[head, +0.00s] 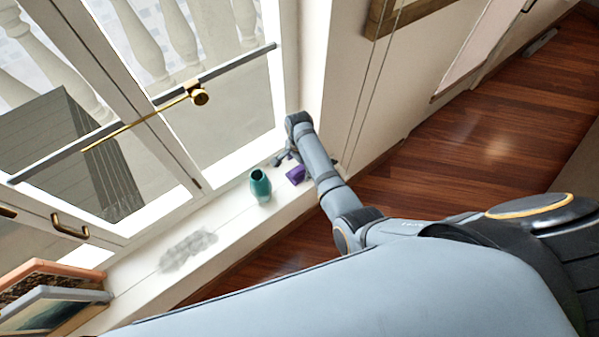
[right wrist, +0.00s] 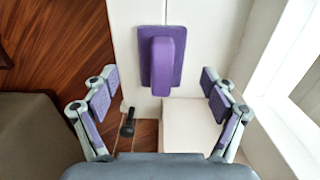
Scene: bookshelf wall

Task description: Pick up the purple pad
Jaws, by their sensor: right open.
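The purple pad (head: 296,174) lies on the white window sill, partly hidden by my right arm in the head view. In the right wrist view, the purple pad (right wrist: 161,55) shows a flat base with a raised, rounded bar along its middle. My right gripper (right wrist: 159,82) is open, its two fingers spread left and right of the pad's line. The pad appears beyond the fingertips, with nothing between the fingers. In the head view my right gripper (head: 284,157) is small and partly hidden by its own arm. My left gripper is not in view.
A teal vase (head: 261,187) stands on the sill just left of the pad. A grey fuzzy patch (head: 187,250) and leaning framed pictures (head: 52,300) are farther left. The window with a brass handle (head: 200,97) borders the sill. A small black object (right wrist: 127,122) lies near the sill's edge.

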